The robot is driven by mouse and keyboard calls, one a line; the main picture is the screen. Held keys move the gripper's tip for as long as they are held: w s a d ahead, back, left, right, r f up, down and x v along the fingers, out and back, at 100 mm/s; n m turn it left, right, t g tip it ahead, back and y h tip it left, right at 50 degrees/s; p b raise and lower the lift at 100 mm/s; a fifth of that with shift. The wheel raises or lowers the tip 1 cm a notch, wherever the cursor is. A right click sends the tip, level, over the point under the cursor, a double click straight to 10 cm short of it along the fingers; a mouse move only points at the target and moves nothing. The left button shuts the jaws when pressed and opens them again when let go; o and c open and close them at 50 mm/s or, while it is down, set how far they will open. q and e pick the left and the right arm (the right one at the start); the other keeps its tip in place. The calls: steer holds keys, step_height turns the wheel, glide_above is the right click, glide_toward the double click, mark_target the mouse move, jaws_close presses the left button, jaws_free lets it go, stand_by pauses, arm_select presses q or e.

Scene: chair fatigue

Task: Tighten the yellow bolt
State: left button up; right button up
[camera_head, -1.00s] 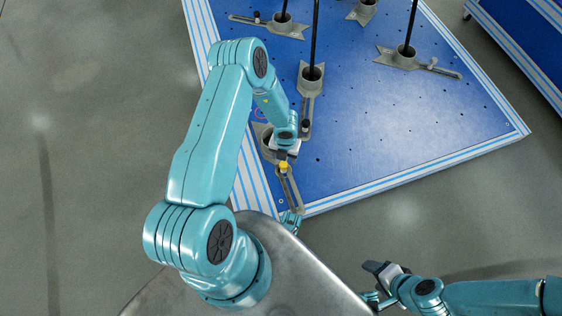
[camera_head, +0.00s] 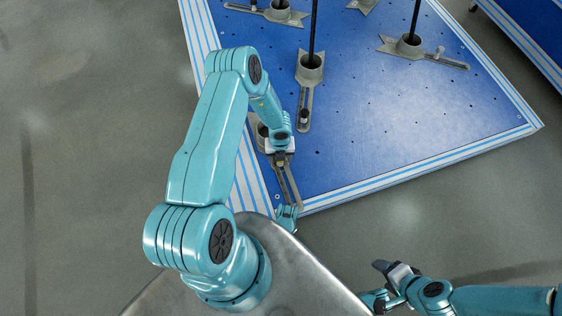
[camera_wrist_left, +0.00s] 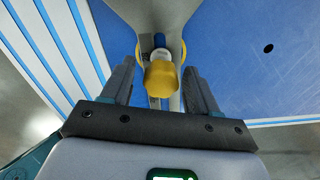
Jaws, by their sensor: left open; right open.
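The yellow bolt (camera_wrist_left: 161,80) shows in the left wrist view, over the slot of a grey metal clamp (camera_wrist_left: 172,15). My left gripper (camera_wrist_left: 158,84) is open, with one finger on each side of the bolt and visible gaps between. In the head view, the left gripper (camera_head: 281,157) is over the clamp (camera_head: 288,190) at the near left corner of the blue platform (camera_head: 380,165). The bolt is hidden there. My right gripper (camera_head: 384,268) is open and empty over the floor at the lower right, away from the platform.
Other grey clamps (camera_head: 302,105), (camera_head: 425,50) with black chair legs (camera_head: 314,25) stand farther back on the platform. A second blue platform (camera_head: 530,35) is at the upper right. The floor (camera_head: 90,150) at the left is clear.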

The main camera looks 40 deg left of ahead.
arm_select(q)
steer(key=shift+f, duration=0.1)
steer(key=n, duration=0.4)
steer(key=shift+b, duration=0.3)
steer(key=n+b, duration=0.1)
steer(key=n, duration=0.1)
steer(key=shift+f+n, duration=0.1)
steer(key=shift+n, duration=0.3)
steer(key=shift+w+n, duration=0.1)
steer(key=shift+n, duration=0.5)
steer(key=c, duration=1)
steer(key=shift+r+m+p, duration=0.25)
steer(key=shift+m+p, duration=0.3)
steer(key=shift+m, duration=0.95)
steer(key=shift+f+m, duration=0.15)
steer(key=shift+m, duration=0.35)
